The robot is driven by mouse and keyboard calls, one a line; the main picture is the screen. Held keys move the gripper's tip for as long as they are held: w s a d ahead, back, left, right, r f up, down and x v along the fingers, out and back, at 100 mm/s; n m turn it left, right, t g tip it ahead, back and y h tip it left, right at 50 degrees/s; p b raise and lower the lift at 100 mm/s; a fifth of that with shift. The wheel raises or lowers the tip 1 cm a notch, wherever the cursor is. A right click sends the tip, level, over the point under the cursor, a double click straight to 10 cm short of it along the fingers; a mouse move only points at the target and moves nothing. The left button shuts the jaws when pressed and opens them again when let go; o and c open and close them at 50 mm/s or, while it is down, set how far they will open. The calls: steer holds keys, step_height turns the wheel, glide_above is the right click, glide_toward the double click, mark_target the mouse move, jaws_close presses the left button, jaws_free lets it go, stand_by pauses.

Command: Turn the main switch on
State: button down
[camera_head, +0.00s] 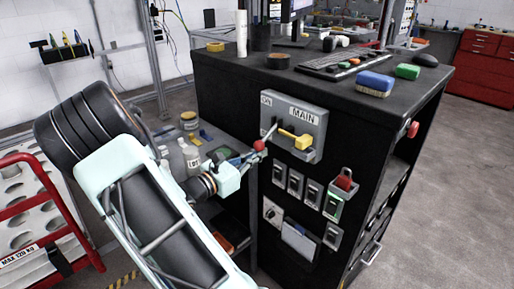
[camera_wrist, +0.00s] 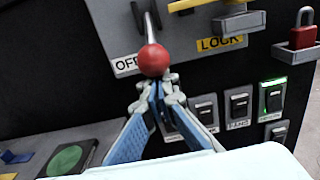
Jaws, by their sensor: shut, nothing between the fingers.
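The main switch is a grey box (camera_head: 305,122) marked ON and MAIN, on the side of a black cabinet. Its lever ends in a red ball knob (camera_head: 259,146). In the head view the lever slants down and left from the box. In the wrist view the red knob (camera_wrist: 152,60) hangs beside the OFF label (camera_wrist: 125,65). My gripper (camera_head: 250,157) is shut and empty, its fingertips (camera_wrist: 157,84) right below the knob in the wrist view. I cannot tell whether they touch it. A yellow piece (camera_head: 298,139) sits beside the lever, above a LOCK label (camera_wrist: 220,43).
Several rocker switches (camera_head: 312,193) and a red padlock (camera_head: 344,181) are below and right of the box. A keyboard (camera_head: 335,62) and a blue sponge (camera_head: 375,83) lie on the cabinet top. A lower bench with bottles (camera_head: 191,158) stands left of the cabinet.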

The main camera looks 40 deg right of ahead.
mark_target(257, 143)
steer(key=shift+r+p, duration=2.35)
steer(key=shift+r, duration=0.7)
steer(key=shift+a+f, duration=0.25)
steer(key=shift+f, duration=0.15)
steer(key=shift+s+a+f+b, duration=0.1)
steer(key=shift+a+f+b, duration=0.3)
steer(key=shift+a, duration=0.4)
steer(key=a+p, duration=0.2)
steer(key=a, duration=0.5)
steer(key=shift+s, duration=0.3)
steer(key=shift+d+f, duration=0.1)
